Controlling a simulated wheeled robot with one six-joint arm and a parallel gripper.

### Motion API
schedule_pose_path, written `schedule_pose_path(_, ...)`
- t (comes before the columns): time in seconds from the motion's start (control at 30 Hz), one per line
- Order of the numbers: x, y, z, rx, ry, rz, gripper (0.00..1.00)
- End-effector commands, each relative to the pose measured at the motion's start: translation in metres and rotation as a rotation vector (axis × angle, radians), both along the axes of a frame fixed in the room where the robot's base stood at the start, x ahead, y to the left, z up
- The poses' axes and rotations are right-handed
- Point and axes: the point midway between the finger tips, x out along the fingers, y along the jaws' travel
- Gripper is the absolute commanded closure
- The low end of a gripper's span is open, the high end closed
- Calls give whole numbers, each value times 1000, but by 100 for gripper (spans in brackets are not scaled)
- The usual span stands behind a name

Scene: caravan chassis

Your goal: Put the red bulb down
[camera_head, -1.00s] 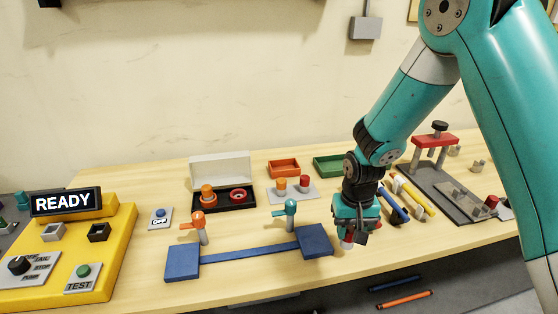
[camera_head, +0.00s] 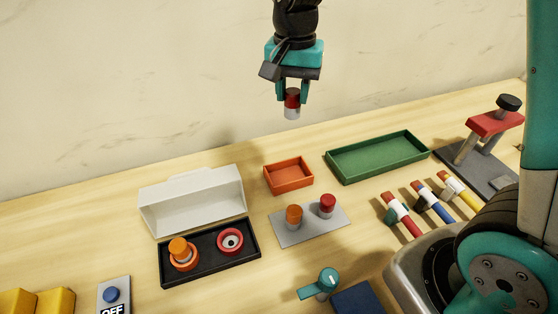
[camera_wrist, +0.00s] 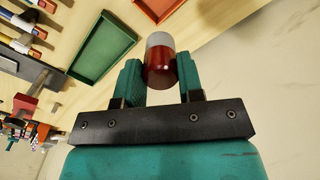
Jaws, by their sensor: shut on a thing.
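My gripper (camera_head: 292,88) is shut on a red bulb (camera_head: 292,104) with a pale grey end. It holds the bulb in the air above the back of the table, in front of the wall, with the pale end pointing down. In the wrist view the red bulb (camera_wrist: 160,62) sits between the two teal fingers. Below stand an orange tray (camera_head: 289,188) and a green tray (camera_head: 338,175), both looking empty. A grey plate (camera_head: 310,234) carries an orange-topped piece (camera_head: 294,215) and a red-topped piece (camera_head: 327,205).
A black box (camera_head: 206,266) with a raised white lid (camera_head: 190,202) holds an orange bulb in one ring; its red ring (camera_head: 230,241) looks empty. Several coloured cylinders lie at right, near a red-topped press (camera_head: 494,123). A teal lever (camera_head: 321,283) stands in front.

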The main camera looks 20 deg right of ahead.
Motion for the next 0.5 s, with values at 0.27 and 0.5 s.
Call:
schedule_pose_path(0.27, -2, 0, -37, -2, 8, -10, 88)
schedule_pose_path(0.5, -2, 0, -105, -3, 9, -10, 88)
